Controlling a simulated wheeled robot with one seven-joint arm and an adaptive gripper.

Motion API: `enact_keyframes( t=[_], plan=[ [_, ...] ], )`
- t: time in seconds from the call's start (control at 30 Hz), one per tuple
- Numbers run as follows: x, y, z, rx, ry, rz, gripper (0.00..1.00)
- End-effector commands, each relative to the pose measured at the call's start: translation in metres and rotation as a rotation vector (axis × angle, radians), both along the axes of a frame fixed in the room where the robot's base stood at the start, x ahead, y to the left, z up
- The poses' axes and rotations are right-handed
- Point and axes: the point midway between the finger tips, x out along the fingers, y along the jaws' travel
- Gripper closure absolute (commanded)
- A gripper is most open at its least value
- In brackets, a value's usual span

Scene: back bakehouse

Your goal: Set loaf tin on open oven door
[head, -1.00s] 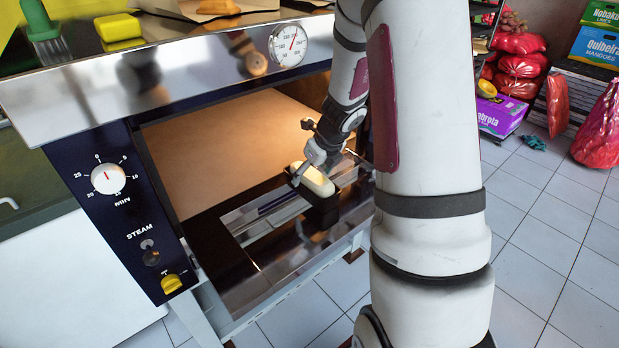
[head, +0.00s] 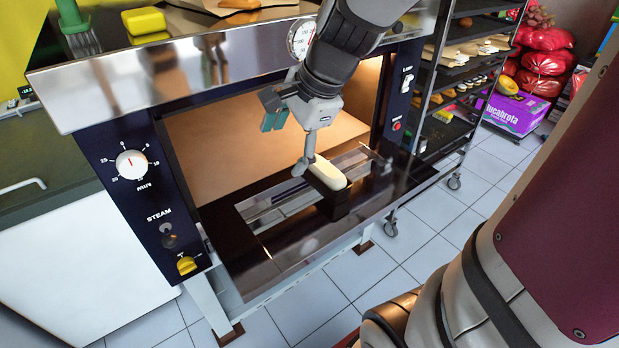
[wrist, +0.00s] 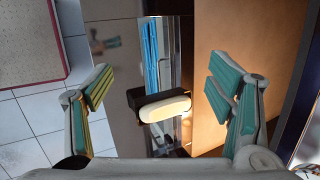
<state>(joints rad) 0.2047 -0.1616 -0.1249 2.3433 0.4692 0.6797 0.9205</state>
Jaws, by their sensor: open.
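The dark loaf tin (head: 335,207) sits on the open oven door (head: 262,262), with a pale loaf (head: 326,172) rising out of its top. My gripper (head: 288,148) is spread open above the door, beside and above the tin, holding nothing. In the wrist view the tin (wrist: 136,97) and its loaf (wrist: 165,108) show beyond and between my parted teal-padded fingers (wrist: 158,88), with clear gaps on both sides.
The lit oven opening (head: 235,135) is behind the door, under a steel top (head: 110,88) with a round gauge. A wheeled rack (head: 440,85) stands close on the right. Tiled floor (head: 425,230) is clear in front.

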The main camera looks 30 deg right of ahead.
Motion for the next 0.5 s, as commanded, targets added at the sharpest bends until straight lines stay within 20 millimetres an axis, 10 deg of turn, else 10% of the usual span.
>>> enact_keyframes(
  t=[0.2, 0.5],
  plan=[
    [-0.080, 0.046, 0.034, -0.335, -0.095, 0.708, 0.25],
    [-0.156, 0.051, 0.042, -0.699, -0.117, 1.343, 0.25]
  ],
)
